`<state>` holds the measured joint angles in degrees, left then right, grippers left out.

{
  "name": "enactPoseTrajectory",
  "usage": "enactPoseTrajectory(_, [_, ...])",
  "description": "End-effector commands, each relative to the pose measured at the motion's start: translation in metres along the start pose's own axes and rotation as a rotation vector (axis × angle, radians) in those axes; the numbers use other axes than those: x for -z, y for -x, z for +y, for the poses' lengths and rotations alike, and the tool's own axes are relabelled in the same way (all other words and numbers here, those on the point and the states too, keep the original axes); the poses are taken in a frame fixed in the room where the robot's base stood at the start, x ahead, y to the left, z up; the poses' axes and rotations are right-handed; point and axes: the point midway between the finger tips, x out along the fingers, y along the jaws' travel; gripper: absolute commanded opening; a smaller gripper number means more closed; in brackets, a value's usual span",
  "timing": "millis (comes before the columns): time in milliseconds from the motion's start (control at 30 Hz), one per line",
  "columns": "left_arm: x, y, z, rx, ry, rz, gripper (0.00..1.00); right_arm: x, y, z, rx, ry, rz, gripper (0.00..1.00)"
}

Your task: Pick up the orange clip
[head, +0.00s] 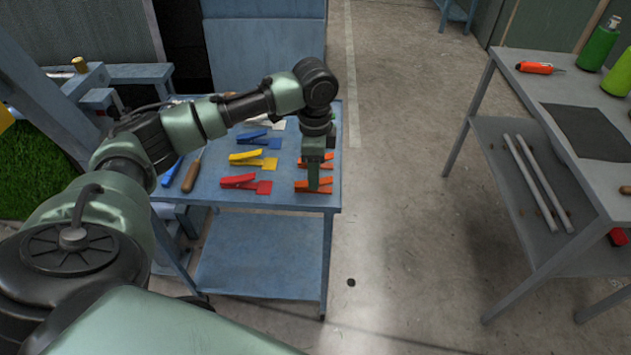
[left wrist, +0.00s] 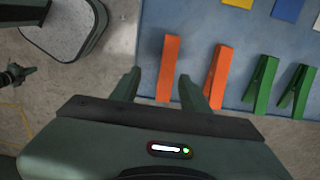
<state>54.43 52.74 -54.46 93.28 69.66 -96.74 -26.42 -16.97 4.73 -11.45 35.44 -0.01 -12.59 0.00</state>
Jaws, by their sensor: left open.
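The nearest orange clip (head: 300,187) lies near the right edge of the blue table, partly hidden by my left gripper (head: 314,182), which points down over it. In the left wrist view, the orange clip (left wrist: 168,66) lies lengthwise between the spread fingers of my left gripper (left wrist: 158,88), closer to the right finger. No grip on it shows.
Two green clips (left wrist: 264,84) lie beyond the orange ones. Red (head: 240,182), yellow (head: 247,157) and blue (head: 254,136) clips with matching squares lie on the blue table (head: 226,199). A grey table (head: 585,95) with bottles stands right. Bare floor (head: 400,190) lies between.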

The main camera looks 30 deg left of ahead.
Motion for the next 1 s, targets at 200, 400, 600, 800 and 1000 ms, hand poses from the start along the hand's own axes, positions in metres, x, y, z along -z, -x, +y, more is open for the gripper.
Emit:
enactPoseTrajectory(200, [0.002,-0.029,-0.007,-0.002,0.0,-0.002,0.45,-0.032,0.014,-0.005,0.007,0.001,-0.047,0.0])
enactPoseTrajectory(400, [0.001,-0.05,-0.007,0.001,-0.001,-0.001,0.45,0.003,0.014,0.0,0.001,0.001,0.003,0.0])
enactPoseTrajectory(600, [0.002,-0.051,-0.007,0.002,-0.002,0.0,0.45,0.016,0.013,0.002,-0.001,0.001,0.024,0.0])
enactPoseTrajectory(800, [0.002,-0.051,-0.007,0.002,-0.002,0.0,0.0,0.001,0.013,-0.002,0.003,0.0,0.001,0.0])
enactPoseTrajectory(1000, [0.002,-0.051,-0.007,0.002,-0.002,0.001,0.0,-0.008,0.014,-0.006,0.007,-0.001,-0.012,0.0])
